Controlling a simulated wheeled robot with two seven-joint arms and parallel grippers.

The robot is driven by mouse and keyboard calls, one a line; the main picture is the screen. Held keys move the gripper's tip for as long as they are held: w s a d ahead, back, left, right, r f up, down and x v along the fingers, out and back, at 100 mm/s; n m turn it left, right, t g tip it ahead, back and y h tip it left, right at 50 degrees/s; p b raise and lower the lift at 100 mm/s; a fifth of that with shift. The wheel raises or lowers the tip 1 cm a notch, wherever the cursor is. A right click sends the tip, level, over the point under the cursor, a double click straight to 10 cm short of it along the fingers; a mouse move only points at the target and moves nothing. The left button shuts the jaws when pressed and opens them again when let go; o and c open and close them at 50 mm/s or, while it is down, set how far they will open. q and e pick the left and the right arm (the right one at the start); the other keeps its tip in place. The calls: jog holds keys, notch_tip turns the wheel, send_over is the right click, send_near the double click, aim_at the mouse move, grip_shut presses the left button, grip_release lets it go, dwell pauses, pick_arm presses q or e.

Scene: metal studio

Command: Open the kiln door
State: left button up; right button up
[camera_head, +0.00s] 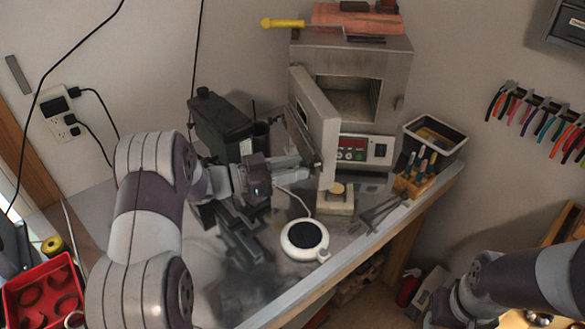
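The kiln (350,55) is a grey metal box on the bench at the back. Its door (319,130) stands swung open toward the left, and the dark chamber (347,97) shows. My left gripper (303,165) is at the door's left, outer side, near its lower part. Its fingers point right toward the door; I cannot tell if they touch it or how far apart they are. The door handle is not clearly visible. My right arm (510,285) is at the lower right, and its gripper is not clearly in view.
A control panel (352,149) is below the chamber. A white round hotplate (304,239) is on the bench in front. A black machine (220,125) stands left of the kiln. A black bin (448,141) and a wooden tool holder (411,185) are on the right.

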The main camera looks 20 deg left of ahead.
pick_arm(q)
jog(key=shift+o, duration=1.1)
jog(key=shift+r, duration=0.25)
jog(key=s+d+r+b, duration=0.2)
jog(key=d+r+b, duration=0.1)
jog(key=d+r, duration=0.7)
jog(key=shift+s+d+r+b, duration=0.25)
jog(key=shift+s+d+b, duration=0.15)
jog(key=shift+d, duration=0.3)
